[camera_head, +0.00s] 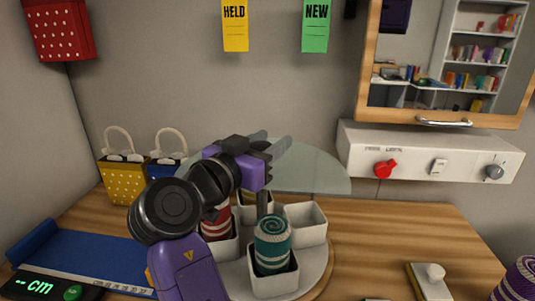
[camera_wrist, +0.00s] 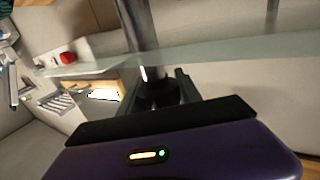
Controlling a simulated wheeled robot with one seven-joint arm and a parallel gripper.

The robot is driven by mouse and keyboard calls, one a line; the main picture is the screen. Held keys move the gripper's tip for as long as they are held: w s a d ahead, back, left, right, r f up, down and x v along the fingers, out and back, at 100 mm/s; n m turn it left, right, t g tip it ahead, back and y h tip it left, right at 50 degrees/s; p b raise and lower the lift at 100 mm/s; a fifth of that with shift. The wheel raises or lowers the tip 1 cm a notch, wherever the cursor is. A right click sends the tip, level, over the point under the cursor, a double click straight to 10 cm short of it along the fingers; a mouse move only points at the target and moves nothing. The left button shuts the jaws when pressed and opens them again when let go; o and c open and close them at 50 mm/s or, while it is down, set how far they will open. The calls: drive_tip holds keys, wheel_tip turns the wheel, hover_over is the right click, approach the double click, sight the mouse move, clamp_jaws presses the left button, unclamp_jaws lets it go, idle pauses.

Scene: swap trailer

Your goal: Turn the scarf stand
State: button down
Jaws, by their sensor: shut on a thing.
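The scarf stand is a round pale base (camera_head: 318,262) with several square white cups and a clear glass disc (camera_head: 318,172) above. A teal rolled scarf (camera_head: 272,245) stands in the front cup and a red striped one (camera_head: 215,222) in the left cup, partly behind my arm. The right cup (camera_head: 305,224) looks empty. My gripper (camera_head: 272,148) is at the disc's level, over the stand. In the wrist view, its jaws are shut on a metal post (camera_wrist: 142,40) near the glass edge. The grip itself is hidden in the head view.
Yellow (camera_head: 123,182) and blue bags stand at the back left. A blue mat with ruler (camera_head: 90,262) and a cm display (camera_head: 45,286) lie front left. A white control panel (camera_head: 430,155) is on the right wall. A purple roll (camera_head: 518,280) stands front right.

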drive_tip(key=shift+s+d+f+m+g+h+b, duration=0.1)
drive_tip(key=shift+d+m+g+h+b, duration=0.05)
drive_tip(key=shift+m+g+h+b, duration=0.6)
drive_tip(key=shift+s+d+m+g+h+b, duration=0.1)
drive_tip(key=shift+m+g+h+b, duration=0.4)
drive_tip(key=shift+h, duration=0.4)
drive_tip(key=shift+s+d+f+m+g+h+b, duration=0.15)
drive_tip(key=shift+m+g+h+b, duration=0.3)
drive_tip(key=shift+m+g+h, duration=0.3)
drive_tip(key=shift+d+r+m+g+h, duration=0.1)
drive_tip(key=shift+m+g+h, duration=0.3)
drive_tip(key=shift+h, duration=0.1)
drive_tip(key=c, duration=0.8)
unclamp_jaws()
drive_tip(key=shift+r, duration=0.1)
drive_tip(key=shift+v, duration=3.95)
